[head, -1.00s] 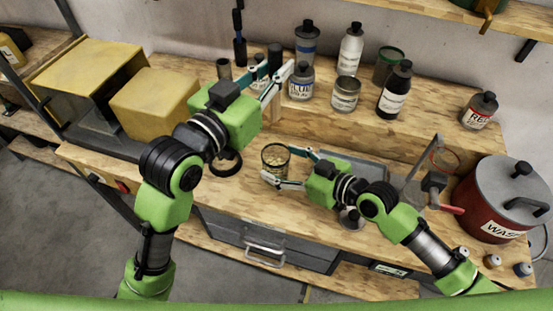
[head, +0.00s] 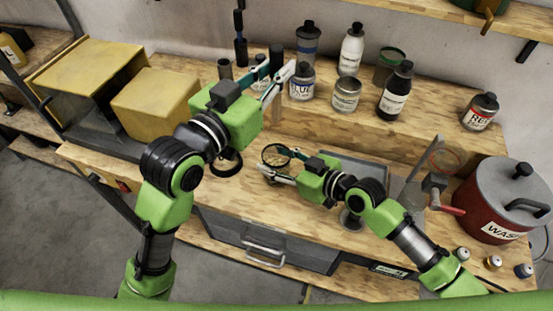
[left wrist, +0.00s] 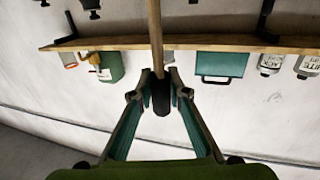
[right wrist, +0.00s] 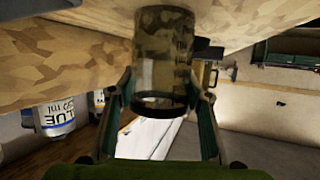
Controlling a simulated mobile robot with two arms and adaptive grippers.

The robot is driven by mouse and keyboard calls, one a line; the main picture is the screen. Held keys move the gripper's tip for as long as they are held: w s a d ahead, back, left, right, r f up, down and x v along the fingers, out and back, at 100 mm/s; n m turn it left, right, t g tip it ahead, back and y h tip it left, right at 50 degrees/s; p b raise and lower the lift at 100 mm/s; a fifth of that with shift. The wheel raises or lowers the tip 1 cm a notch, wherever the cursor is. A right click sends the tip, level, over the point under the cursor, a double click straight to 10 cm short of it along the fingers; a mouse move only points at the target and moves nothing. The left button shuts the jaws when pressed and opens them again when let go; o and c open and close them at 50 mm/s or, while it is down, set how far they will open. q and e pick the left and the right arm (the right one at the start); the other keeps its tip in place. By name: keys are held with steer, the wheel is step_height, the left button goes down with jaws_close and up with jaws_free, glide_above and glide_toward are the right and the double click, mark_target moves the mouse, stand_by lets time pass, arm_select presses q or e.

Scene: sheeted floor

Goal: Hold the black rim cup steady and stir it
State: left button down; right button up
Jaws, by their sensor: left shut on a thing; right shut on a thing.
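The black rim cup (head: 276,154) is clear-walled and stands on the workbench's front board. My right gripper (head: 267,160) is shut on it from the right side, fingers on either side of the wall. The right wrist view shows the cup (right wrist: 165,70) between the fingers, with its dark ring and scale marks. My left gripper (head: 279,68) is raised above and behind the cup. In the left wrist view it is shut on the black end (left wrist: 162,98) of a wooden stick (left wrist: 155,35). The stick's far end is not clear.
A black ring stand (head: 227,163) is left of the cup. Bottles and tins, including a grey tin (head: 346,94), line the raised shelf behind. A grey tray (head: 355,165) and a red waste pot (head: 500,200) are on the right. Yellow boxes (head: 155,103) stand on the left.

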mark_target(278, 96)
arm_select(q)
steer(key=shift+g+y, duration=0.4)
steer(key=shift+g, duration=0.2)
steer(key=f, duration=0.2)
steer(key=w+f, duration=0.1)
steer(key=f, duration=0.4)
steer(key=shift+w+d+f, duration=0.2)
steer(key=shift+w+d, duration=0.05)
steer(key=shift+w, duration=0.1)
steer(key=shift+w+d+f, duration=0.15)
steer(key=shift+w+f, duration=0.2)
steer(key=shift+f, duration=0.5)
steer(key=shift+w+d+f, duration=0.1)
steer(key=shift+w+f, duration=0.2)
steer(key=shift+f, duration=0.55)
step_height(278, 96, down, 10)
steer(key=s, duration=0.1)
steer(key=shift+s+a+f, duration=0.2)
steer(key=shift+s+a, duration=0.05)
steer(key=shift+s, duration=0.2)
